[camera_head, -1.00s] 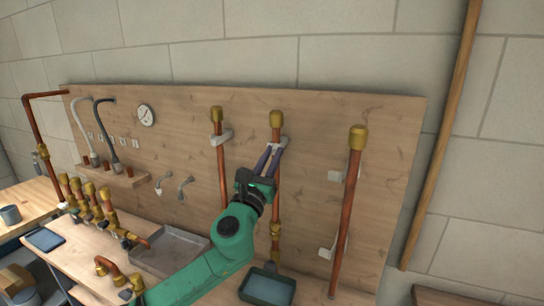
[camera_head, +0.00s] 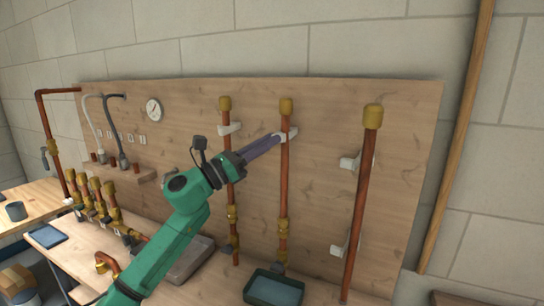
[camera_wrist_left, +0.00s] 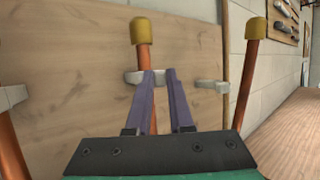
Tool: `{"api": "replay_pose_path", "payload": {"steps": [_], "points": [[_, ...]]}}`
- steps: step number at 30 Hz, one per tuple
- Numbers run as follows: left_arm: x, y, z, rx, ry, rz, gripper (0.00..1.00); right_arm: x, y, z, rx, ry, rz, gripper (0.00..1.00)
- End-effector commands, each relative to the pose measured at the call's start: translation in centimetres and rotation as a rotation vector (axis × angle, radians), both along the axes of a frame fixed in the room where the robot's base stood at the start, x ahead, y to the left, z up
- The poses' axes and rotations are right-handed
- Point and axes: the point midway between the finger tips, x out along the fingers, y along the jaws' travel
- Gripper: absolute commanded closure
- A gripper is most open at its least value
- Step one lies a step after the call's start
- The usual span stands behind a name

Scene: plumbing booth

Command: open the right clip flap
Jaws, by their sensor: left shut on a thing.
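My left gripper (camera_head: 281,137) reaches in from the left, and its purple fingers point right and slightly up at the white clip (camera_head: 292,132) on the middle copper pipe (camera_head: 284,185). In the left wrist view the fingertips (camera_wrist_left: 160,72) are close together on the right part of this clip (camera_wrist_left: 133,78), just right of the pipe. The gripper is shut on the clip's flap; the fingers hide part of it. The pipe stands upright with a brass cap. My right gripper is not in view.
The left pipe (camera_head: 226,150) runs upright behind my left wrist, with its own white clip (camera_head: 235,128). The right pipe (camera_head: 362,185) leans beside two white clips (camera_head: 347,163) on the board (camera_head: 410,140). A dark tray (camera_head: 250,290) lies below on the bench.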

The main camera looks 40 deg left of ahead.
Motion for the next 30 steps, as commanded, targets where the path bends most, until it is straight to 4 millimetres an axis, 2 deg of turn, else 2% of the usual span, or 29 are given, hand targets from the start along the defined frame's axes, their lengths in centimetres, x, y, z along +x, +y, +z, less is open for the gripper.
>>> {"api": "replay_pose_path", "payload": {"steps": [1,3,8,18,30], "points": [[0.0,0.3,-0.6,0.000,0.000,-0.040,1.00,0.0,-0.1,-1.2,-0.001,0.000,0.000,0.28],[-0.1,0.7,-0.5,0.000,0.000,-0.106,1.00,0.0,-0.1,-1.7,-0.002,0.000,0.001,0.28],[-0.1,1.4,0.0,0.001,0.000,-0.259,1.00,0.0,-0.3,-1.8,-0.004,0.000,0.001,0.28],[0.0,2.8,0.6,0.004,0.001,-0.547,1.00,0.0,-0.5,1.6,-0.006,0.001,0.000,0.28],[0.2,3.4,0.2,0.006,0.001,-0.716,1.00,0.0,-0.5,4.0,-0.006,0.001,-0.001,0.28]]}}
